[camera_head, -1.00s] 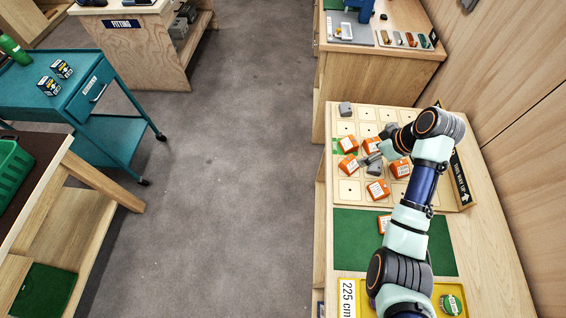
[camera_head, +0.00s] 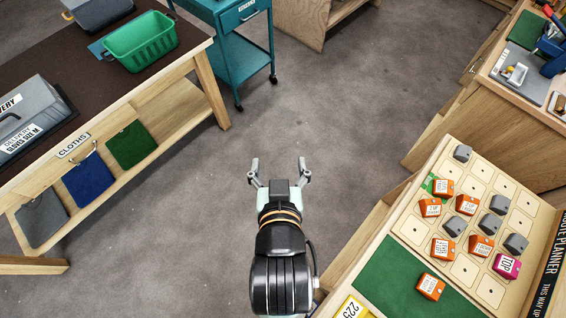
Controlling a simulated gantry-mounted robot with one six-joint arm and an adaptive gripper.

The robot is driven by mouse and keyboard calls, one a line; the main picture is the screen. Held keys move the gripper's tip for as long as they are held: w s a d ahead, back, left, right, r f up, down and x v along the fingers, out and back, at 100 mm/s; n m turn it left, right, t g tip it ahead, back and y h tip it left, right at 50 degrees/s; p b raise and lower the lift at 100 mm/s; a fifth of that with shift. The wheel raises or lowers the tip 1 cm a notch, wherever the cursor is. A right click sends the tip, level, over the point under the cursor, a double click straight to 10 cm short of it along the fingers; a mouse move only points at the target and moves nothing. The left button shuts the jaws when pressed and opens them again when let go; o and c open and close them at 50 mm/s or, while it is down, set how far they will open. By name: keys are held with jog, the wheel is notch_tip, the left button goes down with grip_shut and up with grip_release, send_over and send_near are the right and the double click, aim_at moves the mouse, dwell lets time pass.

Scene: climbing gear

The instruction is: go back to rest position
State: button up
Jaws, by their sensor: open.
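My gripper (camera_head: 279,172) is in the middle of the camera_head view, above the open grey floor. Its two fingers are spread wide and nothing is between them. My arm reaches up from the bottom edge of the picture. The gripper is apart from the tables on both sides.
On the right, a wooden planner board (camera_head: 482,226) holds several orange and grey blocks and a pink block (camera_head: 507,265). One orange block (camera_head: 430,287) lies on a green mat (camera_head: 385,285). On the left, a bench carries a green basket (camera_head: 140,42) and a grey case (camera_head: 28,122). A teal cart (camera_head: 240,58) stands behind.

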notch_tip(320, 180, up, 28)
jog(key=p, duration=2.8)
jog(key=shift+d+r, duration=0.15)
jog(key=shift+d, duration=0.05)
